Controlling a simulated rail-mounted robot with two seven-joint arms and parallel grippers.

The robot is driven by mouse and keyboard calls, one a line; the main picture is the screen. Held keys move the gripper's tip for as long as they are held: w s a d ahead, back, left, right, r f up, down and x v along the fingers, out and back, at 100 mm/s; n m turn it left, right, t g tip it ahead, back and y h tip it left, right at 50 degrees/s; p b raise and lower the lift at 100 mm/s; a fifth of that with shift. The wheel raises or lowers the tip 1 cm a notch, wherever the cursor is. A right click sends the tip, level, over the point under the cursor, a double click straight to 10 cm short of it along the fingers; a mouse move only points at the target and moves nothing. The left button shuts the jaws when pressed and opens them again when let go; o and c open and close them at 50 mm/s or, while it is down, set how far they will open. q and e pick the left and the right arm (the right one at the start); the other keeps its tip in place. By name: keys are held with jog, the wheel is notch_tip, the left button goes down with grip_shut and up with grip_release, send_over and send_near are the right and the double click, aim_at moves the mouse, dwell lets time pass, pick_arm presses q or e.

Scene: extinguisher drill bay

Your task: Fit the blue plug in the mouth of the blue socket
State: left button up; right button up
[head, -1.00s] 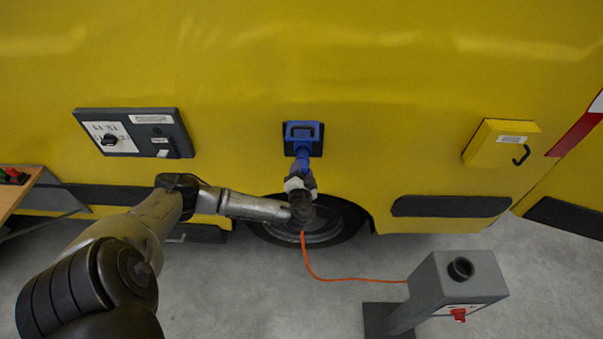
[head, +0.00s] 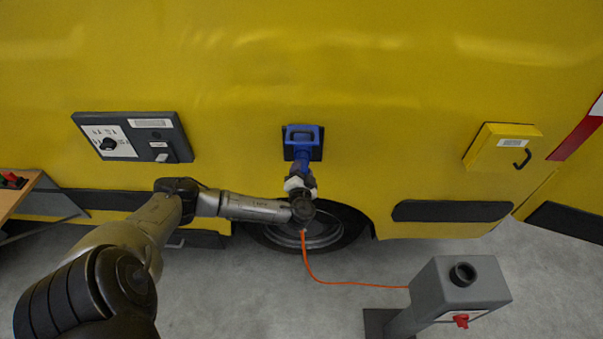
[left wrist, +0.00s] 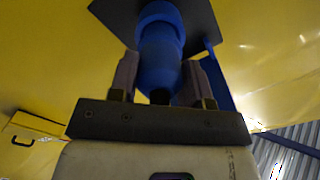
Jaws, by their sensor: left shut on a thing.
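The blue socket (head: 303,134) is on a dark plate on the yellow vehicle side, with its blue lid raised. My left gripper (head: 302,175) is just below it, shut on the blue plug (head: 302,158). In the left wrist view the plug (left wrist: 158,68) stands between the two fingers, its far end up at the blue ring of the socket (left wrist: 158,14). The plug lines up with the socket; how deep it sits in the mouth is hidden. An orange cable (head: 308,262) hangs below the gripper. My right gripper is not in view.
A grey control panel (head: 170,123) is left of the socket, and a yellow box with a black handle (head: 497,148) is to the right. A wheel (head: 335,228) is below. A grey post (head: 450,290) stands at the lower right, with the cable running to it.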

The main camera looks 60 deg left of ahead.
pick_arm(q)
jog(key=shift+w+a, duration=0.2)
jog(key=shift+a, duration=0.2)
jog(key=shift+w+a+b, duration=0.25)
jog(key=shift+a+b, duration=0.15)
jog(key=shift+b, duration=0.05)
jog(key=o, duration=1.1)
jog(key=shift+s+d, duration=0.1)
jog(key=shift+d, duration=0.1)
jog(key=v, duration=1.3)
jog(key=shift+d, duration=0.2)
jog(key=shift+s, duration=0.1)
